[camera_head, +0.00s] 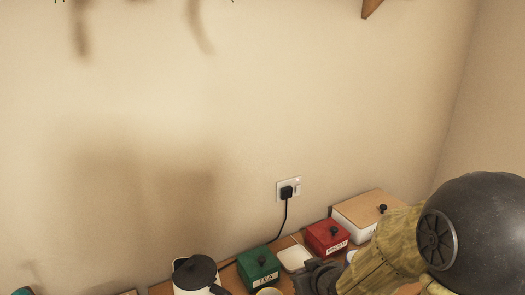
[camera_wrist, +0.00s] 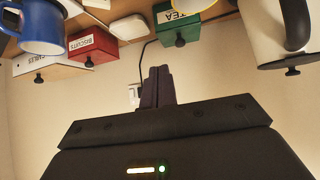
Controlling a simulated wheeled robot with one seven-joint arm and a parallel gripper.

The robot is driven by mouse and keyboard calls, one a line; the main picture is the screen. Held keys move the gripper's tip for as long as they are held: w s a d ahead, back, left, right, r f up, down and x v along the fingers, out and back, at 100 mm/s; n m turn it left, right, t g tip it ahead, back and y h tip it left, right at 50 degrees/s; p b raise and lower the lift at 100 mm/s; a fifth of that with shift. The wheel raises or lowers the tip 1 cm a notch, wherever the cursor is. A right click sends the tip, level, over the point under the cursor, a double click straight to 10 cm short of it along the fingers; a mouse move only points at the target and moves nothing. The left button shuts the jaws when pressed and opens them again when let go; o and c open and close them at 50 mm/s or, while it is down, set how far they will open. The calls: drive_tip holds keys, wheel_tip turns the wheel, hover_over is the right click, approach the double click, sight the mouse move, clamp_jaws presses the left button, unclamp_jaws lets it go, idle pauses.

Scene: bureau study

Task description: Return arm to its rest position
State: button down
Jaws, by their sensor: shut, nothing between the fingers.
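My arm comes in from the lower right in the head view, with a dark joint and a yellowish sleeve. My gripper (camera_head: 318,277) is dark, low in that view, in front of the boxes and partly cut off by the frame edge. In the wrist view, which is upside down, the two fingers of my gripper (camera_wrist: 157,86) are together with nothing between them. They stand against the plain wall, apart from the boxes and cups.
A green tea box (camera_head: 258,268), red biscuits box (camera_head: 327,237), white box with wooden lid (camera_head: 367,212) and white kettle (camera_head: 195,274) line the wooden surface by the wall. A wall socket (camera_head: 289,189) holds a black plug. A blue mug (camera_wrist: 41,27) hangs into the wrist view.

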drive_tip(key=s+d+r+m+g+h+p, duration=0.1)
drive_tip(key=s+d+m+g+p, duration=0.1)
drive_tip(key=s, duration=0.4)
drive_tip(key=s+d+r+m+g+h+p, duration=0.2)
drive_tip(key=s+g+p, duration=0.1)
drive_tip(key=s, duration=0.3)
drive_tip(key=shift+s+r+g, duration=0.25)
drive_tip(key=shift+g, duration=0.65)
drive_tip(key=shift+d, duration=0.1)
